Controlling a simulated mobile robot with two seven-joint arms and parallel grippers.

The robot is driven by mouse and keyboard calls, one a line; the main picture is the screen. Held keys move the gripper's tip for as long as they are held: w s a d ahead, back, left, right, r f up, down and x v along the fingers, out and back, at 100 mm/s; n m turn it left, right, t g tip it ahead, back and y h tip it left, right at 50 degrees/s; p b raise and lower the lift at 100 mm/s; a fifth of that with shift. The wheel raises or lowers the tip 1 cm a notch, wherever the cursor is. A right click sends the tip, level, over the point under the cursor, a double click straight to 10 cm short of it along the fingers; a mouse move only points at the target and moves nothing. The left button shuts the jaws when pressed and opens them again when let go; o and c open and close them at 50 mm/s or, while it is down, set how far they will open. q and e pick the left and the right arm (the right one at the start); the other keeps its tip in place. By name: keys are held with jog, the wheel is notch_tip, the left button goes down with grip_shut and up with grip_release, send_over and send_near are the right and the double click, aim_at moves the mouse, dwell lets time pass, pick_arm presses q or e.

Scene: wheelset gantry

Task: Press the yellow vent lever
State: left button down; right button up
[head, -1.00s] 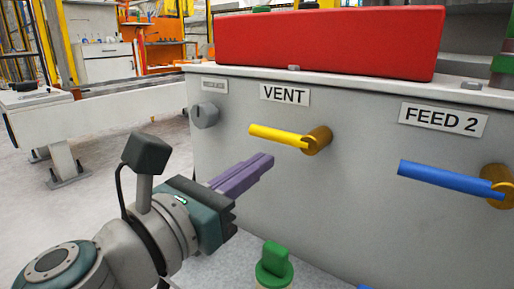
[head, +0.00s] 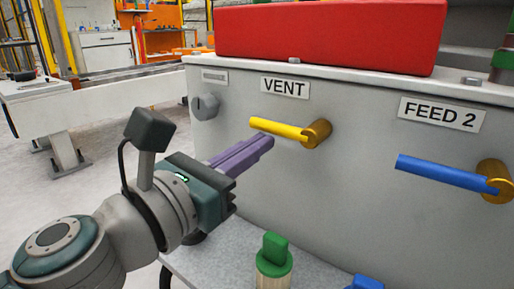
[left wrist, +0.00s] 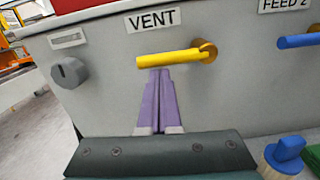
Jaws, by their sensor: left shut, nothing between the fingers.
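The yellow vent lever (head: 280,128) sticks out to the left from its round pivot (head: 318,132) on the grey panel, under the VENT label (head: 285,87). It lies nearly level. My left gripper (head: 268,143) is shut and empty, its purple fingers together. In the left wrist view the fingertips (left wrist: 158,73) show right below the middle of the yellow lever (left wrist: 168,59). I cannot tell whether they touch it. My right gripper is in neither view.
A blue lever (head: 445,173) under the FEED 2 label (head: 442,113) is to the right. A grey knob (head: 205,107) is to the left. A red block (head: 330,35) lies on top of the cabinet. A green-topped peg (head: 274,252) stands low in front.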

pick_arm(q)
jog(key=shift+a+r+m, duration=0.1)
jog(key=shift+r+m, duration=0.25)
jog(key=shift+m, duration=0.15)
jog(key=shift+s+d+r+m+g+p, duration=0.15)
jog(key=shift+s+d+r+m+p, duration=0.35)
jog(key=shift+r+m+p, duration=1.55)
jog(key=shift+s+d+r+m+g+p, duration=0.2)
jog(key=shift+s+d+r+m+p, duration=0.3)
jog(key=shift+m, duration=3.2)
jog(key=shift+s+d+r+m+g+p, duration=0.15)
jog(key=shift+d+r+m+p, duration=0.7)
jog(key=shift+m, duration=2)
jog(key=shift+a+r, duration=0.15)
jog(key=shift+r, duration=0.05)
